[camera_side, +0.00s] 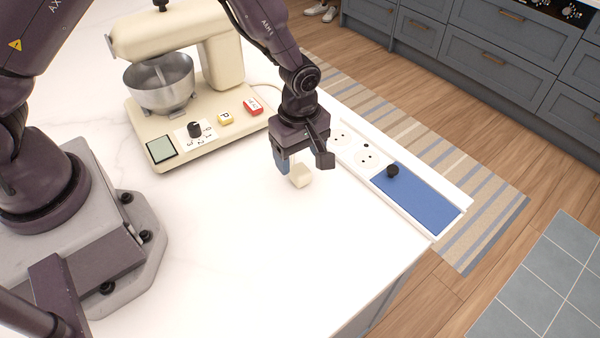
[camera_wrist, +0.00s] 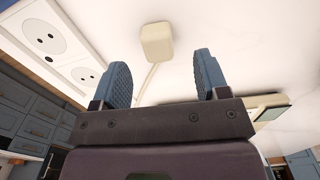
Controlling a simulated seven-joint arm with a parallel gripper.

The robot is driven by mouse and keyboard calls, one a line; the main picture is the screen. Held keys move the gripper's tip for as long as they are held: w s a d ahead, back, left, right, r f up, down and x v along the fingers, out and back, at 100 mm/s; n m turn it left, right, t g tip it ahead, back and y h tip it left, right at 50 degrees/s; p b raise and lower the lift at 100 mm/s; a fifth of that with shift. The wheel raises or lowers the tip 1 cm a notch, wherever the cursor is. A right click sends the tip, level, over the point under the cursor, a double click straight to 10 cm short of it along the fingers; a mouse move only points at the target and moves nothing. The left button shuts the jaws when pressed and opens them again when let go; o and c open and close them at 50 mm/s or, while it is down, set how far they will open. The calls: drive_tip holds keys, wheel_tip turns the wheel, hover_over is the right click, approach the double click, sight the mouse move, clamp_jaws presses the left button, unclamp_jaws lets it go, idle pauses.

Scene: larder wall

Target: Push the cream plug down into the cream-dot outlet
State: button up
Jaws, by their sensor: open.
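The cream plug (camera_side: 301,176) is a small rounded block on or just above the white counter, below my gripper (camera_side: 303,162). In the wrist view the plug (camera_wrist: 157,43) sits beyond the fingertips of my gripper (camera_wrist: 163,60), roughly centred between them, with a pale cord running from it. My gripper is open, and neither finger visibly touches the plug. A white outlet strip lies to the right, with round outlets (camera_side: 368,158) partly behind my gripper. Two outlets (camera_wrist: 42,34) show at the wrist view's left. I cannot make out a cream dot.
A cream stand mixer (camera_side: 225,60) with a steel bowl (camera_side: 160,84) stands at the back left. Its base carries a dial (camera_side: 195,129), a yellow button and a red switch. A blue panel (camera_side: 420,199) with a black knob (camera_side: 392,171) fills the strip's near end. The front counter is clear.

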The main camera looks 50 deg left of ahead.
sight(300, 169)
drive_tip(key=f, duration=0.5)
drive_tip(key=shift+w+a+f, duration=0.15)
drive_tip(key=shift+a, duration=0.05)
drive_tip(key=shift+c, duration=0.5)
drive_tip(key=c, duration=0.9)
